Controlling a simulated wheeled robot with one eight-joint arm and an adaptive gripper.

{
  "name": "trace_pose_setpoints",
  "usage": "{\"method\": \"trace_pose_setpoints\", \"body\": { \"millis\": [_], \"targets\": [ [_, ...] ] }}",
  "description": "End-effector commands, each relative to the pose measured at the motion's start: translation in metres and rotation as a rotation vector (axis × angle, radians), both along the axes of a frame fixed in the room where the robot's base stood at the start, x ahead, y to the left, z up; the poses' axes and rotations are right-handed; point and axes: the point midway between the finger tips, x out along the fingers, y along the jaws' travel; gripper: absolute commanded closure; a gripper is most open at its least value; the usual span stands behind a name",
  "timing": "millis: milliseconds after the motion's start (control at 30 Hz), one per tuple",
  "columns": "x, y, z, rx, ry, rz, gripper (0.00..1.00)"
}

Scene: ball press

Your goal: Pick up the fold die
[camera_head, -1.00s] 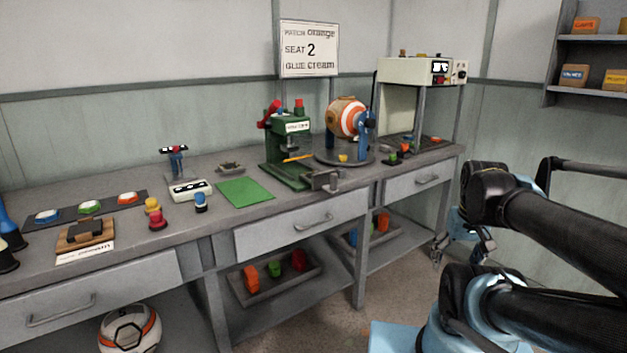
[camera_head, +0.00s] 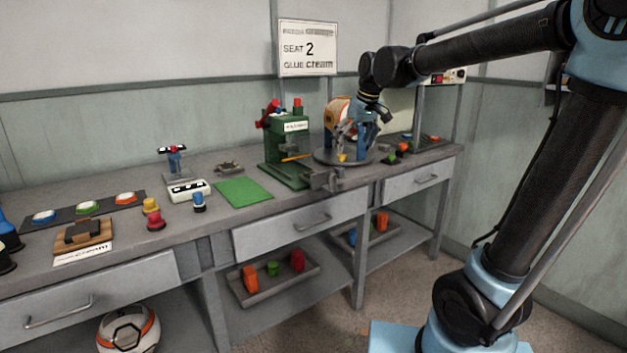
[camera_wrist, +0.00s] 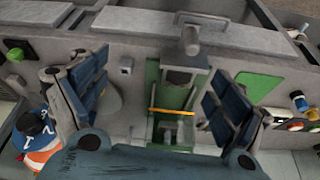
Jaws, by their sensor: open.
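I cannot tell for certain which piece is the fold die. In the head view, a small grey piece (camera_head: 229,167) lies at the back of the bench, and a dark block sits on a wooden board (camera_head: 97,236) at the left. My gripper (camera_head: 347,138) is above the bench's right part, in front of the orange-and-white ball (camera_head: 337,110), which it partly hides. In the wrist view, my gripper (camera_wrist: 160,103) has its two dark-blue fingers wide apart, with nothing between them. Beyond them shows the green press (camera_wrist: 182,100) with a thin orange bar.
A round turntable (camera_head: 328,158) stands under the ball. A metal vice (camera_head: 324,180) juts at the bench's front edge. A green mat (camera_head: 243,193), a white device (camera_head: 189,190) and coloured knobs (camera_head: 151,205) are to the left. The floor before the drawers is free.

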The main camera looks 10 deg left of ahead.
Motion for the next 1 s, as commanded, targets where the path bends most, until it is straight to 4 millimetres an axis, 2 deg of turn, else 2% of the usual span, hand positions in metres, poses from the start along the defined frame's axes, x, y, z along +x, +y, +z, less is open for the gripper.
{"method": "trace_pose_setpoints", "body": {
  "millis": [33,100,200,300,467,1000],
  "targets": [
    [0.006,0.022,0.005,0.004,-0.005,0.031,0.1],
    [0.011,0.045,0.01,0.01,-0.012,0.064,0.1],
    [0.015,0.069,0.015,0.014,-0.019,0.099,0.1],
    [0.018,0.083,0.017,0.017,-0.022,0.118,0.1],
    [0.022,0.092,0.006,0.019,-0.024,0.125,0.1],
    [0.044,0.118,-0.078,0.019,-0.024,0.123,0.1]
  ]
}}
